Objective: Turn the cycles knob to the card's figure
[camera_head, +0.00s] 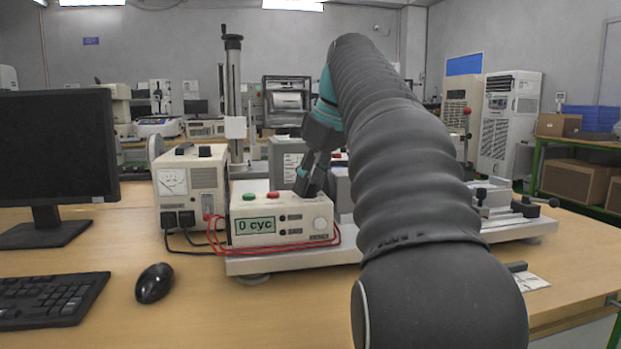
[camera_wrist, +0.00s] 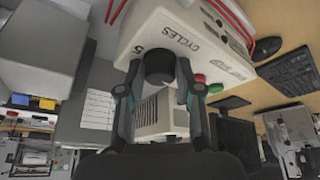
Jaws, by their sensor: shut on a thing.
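The cream control box (camera_head: 272,236) stands on the bench with its display (camera_head: 255,226) reading "0 cyc". A green button (camera_head: 249,196) and a red button (camera_head: 273,194) sit on its top. My gripper (camera_head: 308,190) points down at the right of the box top. In the wrist view, my gripper (camera_wrist: 160,82) is shut on the dark round cycles knob (camera_wrist: 159,62), one finger on each side, beside the printed word "CYCLES". The head view hides the knob behind the fingers. A white card (camera_head: 530,283) lies on the bench at right; its writing is not legible.
A meter unit (camera_head: 190,185) stands left of the box, joined by red leads. A monitor (camera_head: 56,150), keyboard (camera_head: 48,298) and mouse (camera_head: 155,283) occupy the left. A grey unit and a metal test stand (camera_head: 234,100) are behind. The front middle bench is clear.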

